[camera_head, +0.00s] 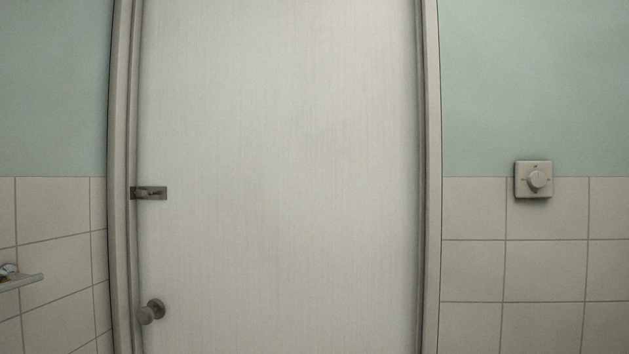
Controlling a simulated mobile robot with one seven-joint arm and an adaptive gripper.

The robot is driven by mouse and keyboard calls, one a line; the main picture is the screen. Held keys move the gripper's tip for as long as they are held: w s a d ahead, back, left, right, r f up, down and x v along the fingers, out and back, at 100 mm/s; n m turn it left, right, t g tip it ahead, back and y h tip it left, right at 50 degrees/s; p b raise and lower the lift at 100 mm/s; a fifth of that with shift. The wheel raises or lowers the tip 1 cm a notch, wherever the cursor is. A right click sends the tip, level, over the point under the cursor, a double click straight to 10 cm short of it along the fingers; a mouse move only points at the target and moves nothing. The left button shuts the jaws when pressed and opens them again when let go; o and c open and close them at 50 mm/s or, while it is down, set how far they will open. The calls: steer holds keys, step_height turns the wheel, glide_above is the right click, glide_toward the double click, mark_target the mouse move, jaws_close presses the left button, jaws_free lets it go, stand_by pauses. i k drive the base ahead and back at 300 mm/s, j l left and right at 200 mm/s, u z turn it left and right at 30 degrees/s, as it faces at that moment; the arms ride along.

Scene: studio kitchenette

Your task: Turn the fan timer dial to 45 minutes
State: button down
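The fan timer dial (537,180) is a round, pale knob on a square beige wall plate (522,191). The plate is on the wall to the right of the door, where the tiles meet the green paint. Small marks show around the knob, but they are too small to read, and I cannot tell the dial's setting. My gripper is not in view.
A closed white door (280,180) fills the middle, with a round knob (151,311) and a small latch (149,193) on its left side. A shelf-like fixture (20,281) juts from the left wall. The wall around the dial is clear.

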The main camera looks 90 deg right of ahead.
mark_target(536, 179)
steer(key=z, duration=0.9)
steer(key=l+z, duration=0.1)
steer(key=z, duration=1.3)
steer(key=l+z, duration=0.1)
steer(key=z, duration=1.25)
steer(key=i+j, duration=0.05)
